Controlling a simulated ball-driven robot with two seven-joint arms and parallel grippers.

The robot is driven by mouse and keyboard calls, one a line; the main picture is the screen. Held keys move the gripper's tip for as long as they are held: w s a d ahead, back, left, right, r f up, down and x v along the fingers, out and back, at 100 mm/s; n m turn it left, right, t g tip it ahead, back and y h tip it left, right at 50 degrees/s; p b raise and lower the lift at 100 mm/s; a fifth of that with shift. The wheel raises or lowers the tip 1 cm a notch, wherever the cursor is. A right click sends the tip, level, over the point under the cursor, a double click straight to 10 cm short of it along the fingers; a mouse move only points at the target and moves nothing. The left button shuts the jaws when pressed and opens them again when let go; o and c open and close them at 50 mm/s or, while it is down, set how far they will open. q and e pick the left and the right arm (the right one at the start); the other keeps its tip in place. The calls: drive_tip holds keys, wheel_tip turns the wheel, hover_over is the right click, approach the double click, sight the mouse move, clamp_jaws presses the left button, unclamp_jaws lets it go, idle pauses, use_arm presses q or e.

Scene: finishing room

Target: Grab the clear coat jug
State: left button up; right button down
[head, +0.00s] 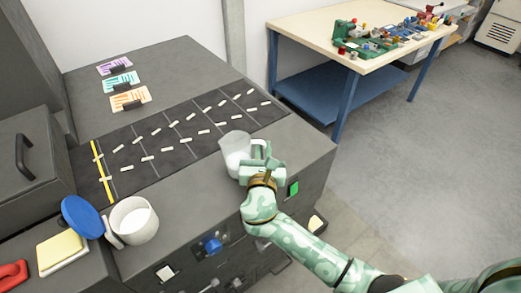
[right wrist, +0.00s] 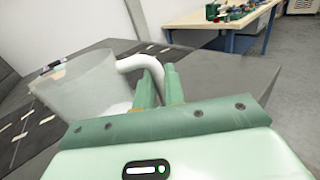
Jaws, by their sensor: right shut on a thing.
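The clear coat jug (head: 234,148) is a translucent cup-shaped vessel with a pale handle, at the front right of the dark bench top. My right gripper (head: 262,168) is at its right side, shut on the handle. In the right wrist view the jug (right wrist: 75,88) is on the left, and its white curved handle (right wrist: 143,62) runs in between the green fingers (right wrist: 158,90). White content shows low in the jug. I cannot tell whether its base touches the bench. My left gripper is not in view.
A dark strip (head: 180,135) with pale sticks lies behind the jug. A white-filled tub (head: 133,221), a blue disc (head: 82,216) and a yellow sponge-like block (head: 60,251) are at front left. Coloured cards (head: 122,82) lie at the back. A wooden table (head: 345,30) stands beyond.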

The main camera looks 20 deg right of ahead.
drive_tip(key=shift+r+p, duration=0.7)
drive_tip(key=shift+r, duration=0.15)
drive_tip(key=s+a+r+p, duration=0.8)
drive_tip(key=s+r+p, duration=0.3)
drive_tip(key=p, duration=0.1)
drive_tip(key=shift+a, duration=0.15)
drive_tip(key=shift+s, duration=0.15)
